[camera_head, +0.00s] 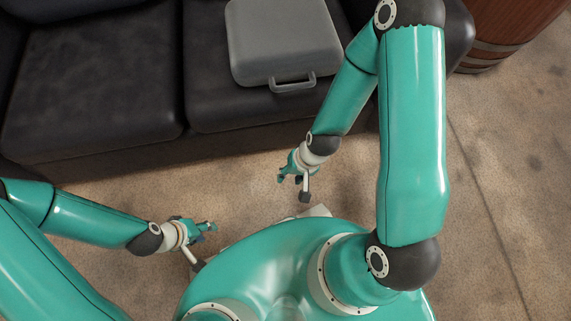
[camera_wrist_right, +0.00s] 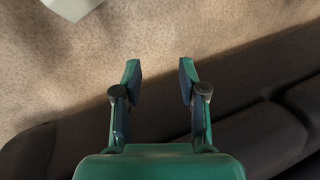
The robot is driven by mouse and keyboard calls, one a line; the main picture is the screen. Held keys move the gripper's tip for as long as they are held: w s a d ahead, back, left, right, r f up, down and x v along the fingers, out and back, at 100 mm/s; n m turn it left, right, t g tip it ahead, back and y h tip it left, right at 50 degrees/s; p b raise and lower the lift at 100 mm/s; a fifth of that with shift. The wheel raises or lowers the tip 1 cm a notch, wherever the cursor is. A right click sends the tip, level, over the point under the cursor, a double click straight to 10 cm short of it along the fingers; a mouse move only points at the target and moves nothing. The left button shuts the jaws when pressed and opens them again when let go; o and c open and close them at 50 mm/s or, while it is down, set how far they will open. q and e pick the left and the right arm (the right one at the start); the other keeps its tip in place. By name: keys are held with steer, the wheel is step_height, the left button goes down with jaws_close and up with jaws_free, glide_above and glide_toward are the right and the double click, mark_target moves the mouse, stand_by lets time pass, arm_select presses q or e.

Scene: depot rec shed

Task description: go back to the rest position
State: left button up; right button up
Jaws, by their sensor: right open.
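My left gripper (camera_head: 207,228) is at the lower left of the head view, above the floor beside my body. Its fingers are small and seen from the side, so I cannot tell whether it is open or shut. My right gripper (camera_head: 289,177) hangs near the middle of the head view, between the sofa and my body. My right gripper is open and empty.
A dark sofa (camera_head: 90,85) runs along the back. A grey case (camera_head: 280,40) with a handle lies on its seat. A wooden barrel (camera_head: 505,25) stands at the upper right. The brown floor (camera_head: 510,170) at the right is clear.

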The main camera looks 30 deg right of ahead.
steer(key=s+a+f+n, duration=0.2)
steer(key=s+a+n, duration=0.1)
steer(key=shift+s+a+f+g+y, duration=0.1)
steer(key=shift+a+f+g+y, duration=0.1)
steer(key=shift+g+y, duration=0.15)
step_height(320, 180, up, 33)
steer(key=p, duration=3.2)
steer(key=shift+p, duration=0.4)
